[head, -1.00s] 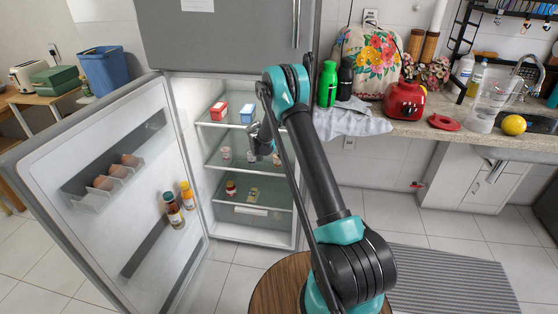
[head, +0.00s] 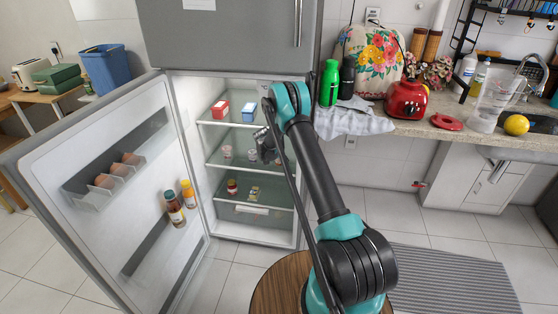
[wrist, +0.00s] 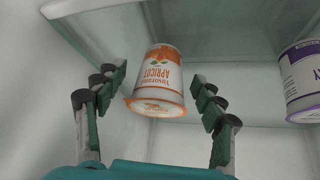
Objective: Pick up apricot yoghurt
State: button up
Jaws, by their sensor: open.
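The apricot yoghurt (wrist: 158,80) is a white cup with orange print reading APRICOT, upside down in the wrist view. It sits between and ahead of the two fingers of my gripper (wrist: 162,95), which are spread apart with gaps on both sides of the cup. In the head view my gripper (head: 264,146) is inside the open fridge at the middle shelf. Small cups show near it on that shelf, but their labels are too small to read there, and my arm hides part of the shelf.
A purple-labelled cup (wrist: 302,80) stands to the right in the wrist view. The fridge door (head: 110,190) is open to the left, holding eggs and bottles. Red (head: 220,109) and blue (head: 247,113) boxes stand on the upper shelf. Glass shelves lie above and below my gripper.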

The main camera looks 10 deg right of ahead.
jog(key=shift+c, duration=0.2)
jog(key=c, duration=1.3)
jog(key=shift+r, duration=0.15)
